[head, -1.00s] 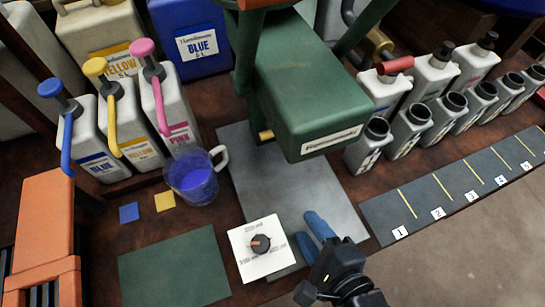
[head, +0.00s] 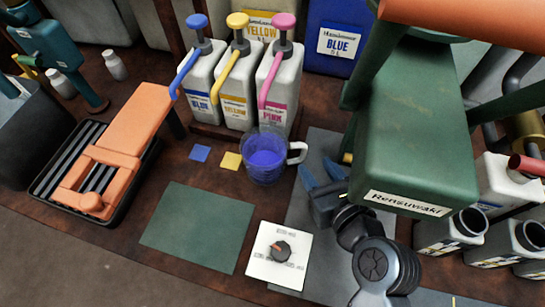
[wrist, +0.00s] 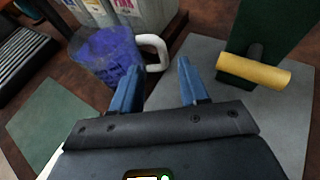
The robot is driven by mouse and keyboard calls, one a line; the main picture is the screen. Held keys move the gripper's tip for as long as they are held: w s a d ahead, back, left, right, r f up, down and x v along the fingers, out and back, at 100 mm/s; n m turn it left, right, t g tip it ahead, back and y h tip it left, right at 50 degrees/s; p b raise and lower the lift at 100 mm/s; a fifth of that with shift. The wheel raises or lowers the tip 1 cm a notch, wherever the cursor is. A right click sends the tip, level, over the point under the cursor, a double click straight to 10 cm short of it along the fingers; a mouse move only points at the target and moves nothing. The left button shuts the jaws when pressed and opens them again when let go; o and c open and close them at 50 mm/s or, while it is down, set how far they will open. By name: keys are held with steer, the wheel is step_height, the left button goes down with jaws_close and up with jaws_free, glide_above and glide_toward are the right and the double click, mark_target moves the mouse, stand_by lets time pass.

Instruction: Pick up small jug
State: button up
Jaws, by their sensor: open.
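The small jug (head: 265,158) is a clear jug with blue liquid in it and a white handle on its right side. It stands upright on the brown bench in front of the pump bottles. It also shows in the wrist view (wrist: 108,55), with its handle near the space between the fingers. My gripper (head: 320,173) is open and empty, with blue fingers. It is to the right of the jug, with the fingertips pointing towards the handle. In the wrist view my gripper (wrist: 158,78) has its fingertips just short of the handle. I cannot tell whether anything touches.
Blue, yellow and pink pump bottles (head: 240,85) stand behind the jug. A dial plate (head: 279,255) and green mat (head: 198,227) lie in front. An orange press (head: 120,150) stands left.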

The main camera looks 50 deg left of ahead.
mark_target(306, 152)
steer(key=x, duration=0.7)
steer(key=shift+w+d+f+b, duration=0.1)
steer(key=shift+d+f+b, duration=0.1)
steer(key=shift+b, duration=0.1)
jaws_close()
